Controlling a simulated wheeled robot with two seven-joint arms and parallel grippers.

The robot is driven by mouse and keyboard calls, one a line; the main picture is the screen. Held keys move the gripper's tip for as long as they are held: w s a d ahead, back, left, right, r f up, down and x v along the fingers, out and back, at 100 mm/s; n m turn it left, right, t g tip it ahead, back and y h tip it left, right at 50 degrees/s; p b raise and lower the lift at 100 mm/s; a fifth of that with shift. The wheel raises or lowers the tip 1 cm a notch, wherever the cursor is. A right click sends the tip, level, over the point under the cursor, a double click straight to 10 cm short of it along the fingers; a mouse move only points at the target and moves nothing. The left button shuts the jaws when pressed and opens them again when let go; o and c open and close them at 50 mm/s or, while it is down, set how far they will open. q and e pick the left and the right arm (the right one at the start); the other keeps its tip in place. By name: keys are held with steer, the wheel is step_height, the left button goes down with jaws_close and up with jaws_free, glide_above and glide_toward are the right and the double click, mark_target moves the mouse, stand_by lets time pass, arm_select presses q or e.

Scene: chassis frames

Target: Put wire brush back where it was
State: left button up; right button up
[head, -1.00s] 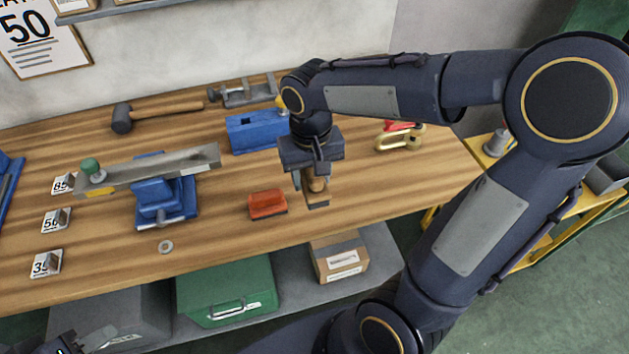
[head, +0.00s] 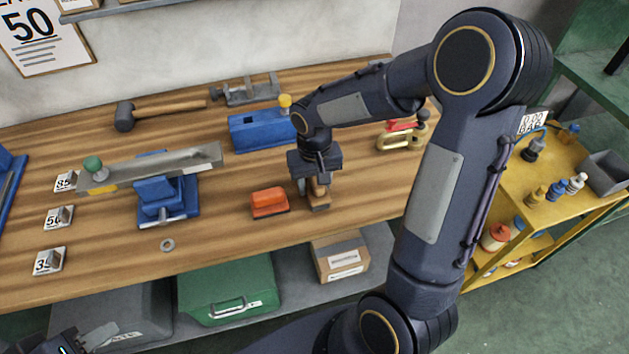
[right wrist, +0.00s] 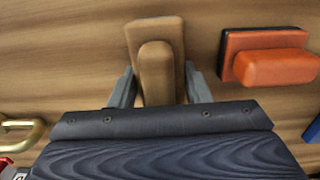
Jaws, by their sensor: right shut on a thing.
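The wire brush (head: 319,195) is a tan wooden block with a raised grip on top. My right gripper (head: 316,183) is shut on it, pointing down over the workbench (head: 230,215), right of the orange block. In the right wrist view the brush (right wrist: 155,60) sits between the two fingers (right wrist: 160,85). Its underside is hidden there, and I cannot tell if it touches the bench. My left gripper (head: 85,340) shows only partly at the bottom left corner, away from the bench top; its jaws are unclear.
An orange block (head: 269,203) is close left of the brush; it also shows in the right wrist view (right wrist: 275,62). Bare wood is in front.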

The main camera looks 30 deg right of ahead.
steer(key=shift+f, duration=0.2)
steer(key=o, duration=1.1)
steer(key=shift+r, duration=0.1)
step_height(320, 180, up, 11)
steer(key=shift+r+p, duration=0.1)
steer(key=shift+p, duration=0.2)
steer(key=shift+s+r, duration=0.15)
steer(key=shift+r, duration=0.4)
steer(key=shift+s+a+r+n+t+y, duration=0.15)
steer(key=shift+s+a+t+y, duration=0.7)
steer(key=shift+s, duration=1.9)
steer(key=shift+s+a+r+n+t+y, duration=0.1)
steer(key=shift+s+a+n+t+y, duration=0.25)
steer(key=shift+s+t, duration=1.55)
steer(key=shift+s+a+r+n+t+y, duration=0.1)
steer(key=shift+s+a+y, duration=0.7)
steer(key=shift+s, duration=2.85)
